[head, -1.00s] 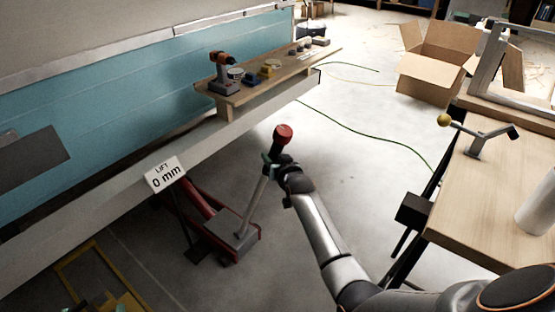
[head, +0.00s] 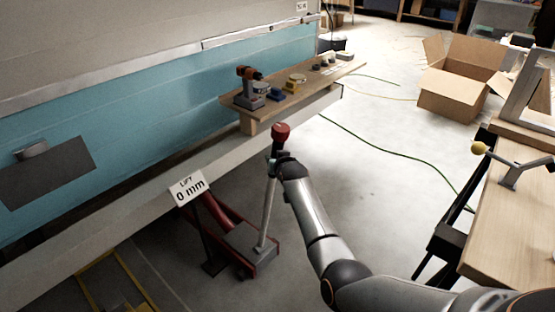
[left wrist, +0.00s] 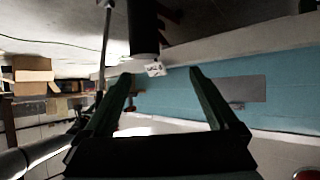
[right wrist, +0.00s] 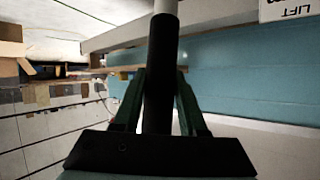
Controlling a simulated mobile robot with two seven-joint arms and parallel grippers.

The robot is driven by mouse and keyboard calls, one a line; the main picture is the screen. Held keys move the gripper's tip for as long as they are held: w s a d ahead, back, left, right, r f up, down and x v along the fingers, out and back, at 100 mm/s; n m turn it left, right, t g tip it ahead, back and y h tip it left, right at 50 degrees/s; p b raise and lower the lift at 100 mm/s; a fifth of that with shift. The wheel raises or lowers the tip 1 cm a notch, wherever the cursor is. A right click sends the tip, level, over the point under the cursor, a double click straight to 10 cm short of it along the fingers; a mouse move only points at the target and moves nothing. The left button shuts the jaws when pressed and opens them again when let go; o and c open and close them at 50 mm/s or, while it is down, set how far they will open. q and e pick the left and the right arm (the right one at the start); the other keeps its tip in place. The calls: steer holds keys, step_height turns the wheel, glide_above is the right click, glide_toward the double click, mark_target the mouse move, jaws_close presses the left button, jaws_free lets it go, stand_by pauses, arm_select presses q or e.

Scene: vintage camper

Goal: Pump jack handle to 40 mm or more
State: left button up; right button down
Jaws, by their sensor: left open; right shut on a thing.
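The red jack (head: 226,222) stands on the floor under the camper's edge. Its grey handle (head: 267,212) rises nearly upright, leaning slightly right, with a red knob (head: 281,130) on top. My right gripper (head: 278,160) is shut on the handle just below the knob. In the right wrist view, my right gripper's fingers (right wrist: 161,74) close on both sides of the handle's black grip (right wrist: 160,50). The lift sign (head: 188,187) reads 0 mm. My left gripper (left wrist: 160,72) is open and empty in the left wrist view; the head view does not show it.
A wooden shelf (head: 300,93) on the camper side holds a drill (head: 248,88) and small items. A wooden workbench (head: 505,235) stands at right, with a cardboard box (head: 460,80) behind it. A green cable crosses the open floor.

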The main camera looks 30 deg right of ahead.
arm_select(q)
steer(key=shift+f, duration=0.1)
arm_select(e)
steer(key=shift+w+a+r, duration=0.3)
steer(key=shift+r, duration=0.25)
arm_select(q)
steer(key=shift+f, duration=0.1)
arm_select(e)
steer(key=c, duration=0.8)
jaws_free()
steer(key=shift+w+f, duration=0.15)
steer(key=shift+f, duration=0.05)
steer(key=shift+o, duration=0.8)
steer(key=shift+w+a+f, duration=0.1)
steer(key=shift+w, duration=0.05)
steer(key=shift+o, duration=0.9)
arm_select(q)
steer(key=shift+w, duration=0.1)
arm_select(e)
steer(key=shift+f, duration=0.1)
steer(key=shift+s, duration=0.2)
